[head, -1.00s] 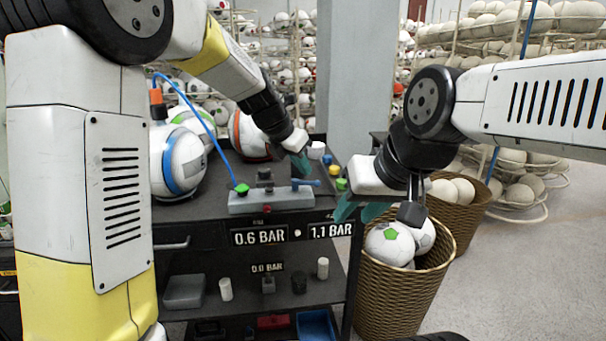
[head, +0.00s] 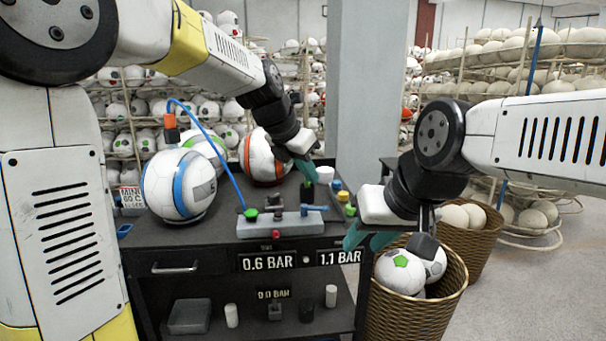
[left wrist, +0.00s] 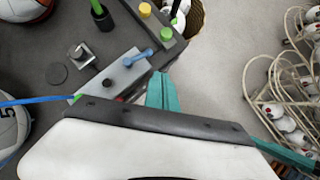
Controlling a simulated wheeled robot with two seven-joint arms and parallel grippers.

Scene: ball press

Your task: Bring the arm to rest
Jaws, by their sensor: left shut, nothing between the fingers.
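My left gripper (head: 308,171) is in the head view, its teal fingers shut and empty above the back right of the dark bench (head: 215,240). In the left wrist view, a teal finger (left wrist: 162,93) shows beside the grey press block with the blue lever. My right gripper (head: 368,239) hangs at the bench's right front corner, near the basket. Its two teal fingers look apart, with nothing seen between them.
A blue-striped ball (head: 178,184) stands on the bench, with a blue hose (head: 215,140) running to the grey block (head: 280,224). An orange-striped ball (head: 262,158) is behind. A wicker basket (head: 408,318) holds balls at right. Open floor lies further right.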

